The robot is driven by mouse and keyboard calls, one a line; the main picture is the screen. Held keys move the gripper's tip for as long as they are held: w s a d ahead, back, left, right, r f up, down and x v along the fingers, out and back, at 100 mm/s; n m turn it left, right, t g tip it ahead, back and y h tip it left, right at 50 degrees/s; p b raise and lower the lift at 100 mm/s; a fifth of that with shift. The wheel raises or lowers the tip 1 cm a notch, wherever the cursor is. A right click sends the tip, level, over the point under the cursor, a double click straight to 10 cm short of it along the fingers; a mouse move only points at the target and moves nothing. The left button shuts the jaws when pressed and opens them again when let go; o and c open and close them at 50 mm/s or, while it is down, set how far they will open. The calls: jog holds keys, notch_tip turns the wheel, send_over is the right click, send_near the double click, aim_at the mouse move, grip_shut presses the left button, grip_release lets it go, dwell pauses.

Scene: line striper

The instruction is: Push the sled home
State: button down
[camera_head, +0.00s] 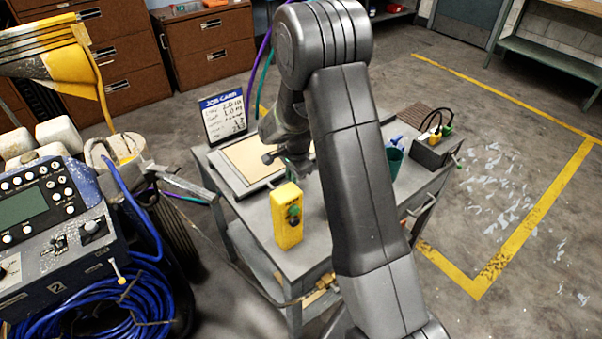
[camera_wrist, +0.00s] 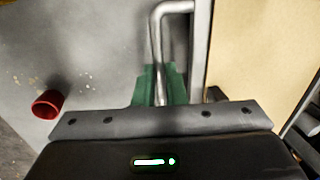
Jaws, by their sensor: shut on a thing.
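A tan board (camera_head: 255,158) in a flat grey frame (camera_head: 227,174) lies on top of the grey cart; which part of it is the sled I cannot tell. In the wrist view, a bent metal handle (camera_wrist: 156,40) runs along the left edge of the tan board (camera_wrist: 258,50). My gripper (camera_wrist: 161,86) has green fingertips and is shut on this handle, near the middle of the wrist view. In the head view my gripper (camera_head: 291,160) is low at the right side of the board, partly hidden by my arm.
A yellow box (camera_head: 288,226) with a green button stands at the cart's front. A job card (camera_head: 224,116) stands behind the board. A green cup (camera_head: 394,160) and black box (camera_head: 431,151) are at the right. The striper's panel (camera_head: 48,215) is left. A red cylinder (camera_wrist: 48,104) shows in the wrist view.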

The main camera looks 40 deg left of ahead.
jog(key=shift+s, duration=0.15)
jog(key=c, duration=1.5)
grip_release()
jog(key=shift+s+a, duration=0.1)
jog(key=shift+s, duration=0.05)
notch_tip(320, 180, up, 14)
jog(key=d+b, duration=0.1)
jog(key=d, duration=0.1)
jog(key=shift+s+d+f, duration=0.2)
jog(key=shift+s+d, duration=0.05)
jog(key=shift+s, duration=0.05)
jog(key=shift+f, duration=0.1)
jog(key=f, duration=0.4)
jog(key=a+f, duration=0.1)
jog(key=f, duration=0.4)
jog(key=a+f+p, duration=0.1)
jog(key=f, duration=0.3)
jog(key=shift+w+a+f, duration=0.2)
jog(key=shift+w, duration=0.2)
